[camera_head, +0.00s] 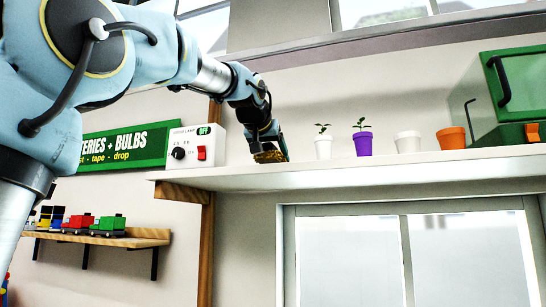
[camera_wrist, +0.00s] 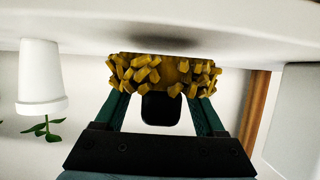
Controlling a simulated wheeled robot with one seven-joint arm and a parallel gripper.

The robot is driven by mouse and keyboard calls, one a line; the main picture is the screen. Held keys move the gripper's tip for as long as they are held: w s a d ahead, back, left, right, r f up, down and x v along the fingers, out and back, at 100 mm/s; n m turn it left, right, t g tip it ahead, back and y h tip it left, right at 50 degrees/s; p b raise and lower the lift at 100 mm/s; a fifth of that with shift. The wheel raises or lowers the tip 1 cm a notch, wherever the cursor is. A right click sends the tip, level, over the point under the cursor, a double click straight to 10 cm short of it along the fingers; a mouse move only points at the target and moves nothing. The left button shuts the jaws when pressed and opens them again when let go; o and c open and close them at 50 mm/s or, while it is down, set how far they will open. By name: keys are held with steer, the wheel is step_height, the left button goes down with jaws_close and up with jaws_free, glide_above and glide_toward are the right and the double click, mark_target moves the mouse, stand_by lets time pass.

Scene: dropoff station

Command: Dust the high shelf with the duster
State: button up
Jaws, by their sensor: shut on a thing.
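The high shelf (camera_head: 400,161) is a long white board running across the head view above the window. My gripper (camera_head: 268,140) is at the shelf's left part and is shut on the duster (camera_head: 268,157), a mustard-yellow tufted head. In the wrist view, the duster (camera_wrist: 163,76) sits between the green fingers of my gripper (camera_wrist: 160,102). The shelf (camera_wrist: 230,22) fills the top of this turned-over view, with a dark shadow beside the tufts. The duster is at or just above the shelf; I cannot tell if it touches.
A white pot with a plant (camera_head: 323,147) stands just right of the duster. A purple pot (camera_head: 362,144), a white pot (camera_head: 408,142), an orange pot (camera_head: 452,139) and a green case (camera_head: 520,85) follow. A control box (camera_head: 196,147) stands left.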

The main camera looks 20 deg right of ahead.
steer(key=shift+f+b, duration=0.55)
steer(key=shift+f, duration=0.1)
steer(key=shift+s+a, duration=0.1)
steer(key=shift+s+a+b, duration=0.35)
steer(key=shift+s+a, duration=0.05)
steer(key=shift+s, duration=0.05)
steer(key=shift+w+d+f+p, duration=0.1)
steer(key=shift+w+d+p, duration=0.6)
steer(key=shift+w+d, duration=0.35)
steer(key=shift+a, duration=0.1)
steer(key=shift+f, duration=0.15)
